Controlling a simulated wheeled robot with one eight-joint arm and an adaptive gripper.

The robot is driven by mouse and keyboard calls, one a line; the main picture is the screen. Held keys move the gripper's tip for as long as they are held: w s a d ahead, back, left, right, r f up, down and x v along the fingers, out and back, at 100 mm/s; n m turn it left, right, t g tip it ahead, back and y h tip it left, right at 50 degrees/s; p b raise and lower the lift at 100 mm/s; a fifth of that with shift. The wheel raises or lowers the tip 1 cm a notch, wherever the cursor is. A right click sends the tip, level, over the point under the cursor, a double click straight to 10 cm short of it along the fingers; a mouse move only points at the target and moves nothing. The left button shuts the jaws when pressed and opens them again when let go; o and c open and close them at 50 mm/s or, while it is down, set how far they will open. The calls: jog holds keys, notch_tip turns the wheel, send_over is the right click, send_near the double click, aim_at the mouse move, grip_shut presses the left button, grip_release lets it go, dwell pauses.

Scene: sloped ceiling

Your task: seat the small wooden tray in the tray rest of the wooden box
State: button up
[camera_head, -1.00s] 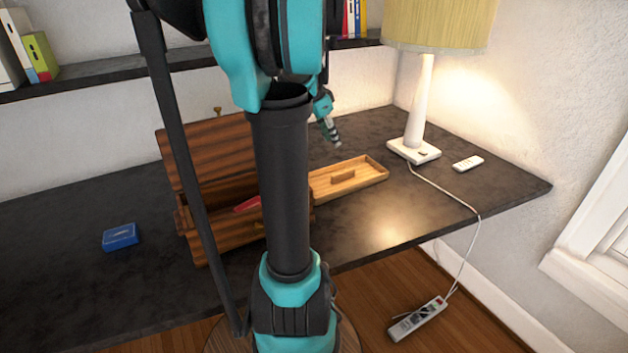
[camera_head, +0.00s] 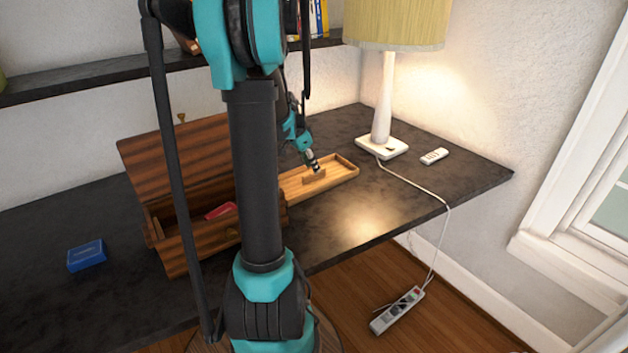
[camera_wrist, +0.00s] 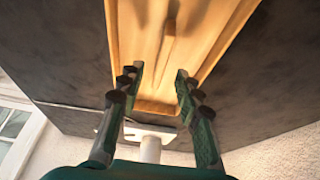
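The small wooden tray (camera_head: 335,184), light in colour with a raised middle handle (camera_head: 314,177), lies on the dark table right of the box. Its left end is hidden behind my arm. The tray also fills the upper middle of the wrist view (camera_wrist: 205,35). The wooden box (camera_head: 196,248) is darker, with its lid (camera_head: 178,158) up; my arm hides part of it, and the tray rest cannot be made out. My gripper (camera_head: 314,166) is just above the tray's handle. In the wrist view its fingers (camera_wrist: 160,74) are apart, with nothing held between them.
A red item (camera_head: 220,211) lies in the box. A blue box (camera_head: 86,256) sits on the table at left. A lamp (camera_head: 382,148) and a white remote (camera_head: 434,156) stand behind and right of the tray. The table's front right (camera_head: 400,208) is clear.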

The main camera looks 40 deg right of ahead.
aim_at(314, 176)
jog(key=shift+x, duration=2.2)
jog(key=shift+a+f, duration=0.1)
jog(key=shift+f, duration=0.05)
grip_shut()
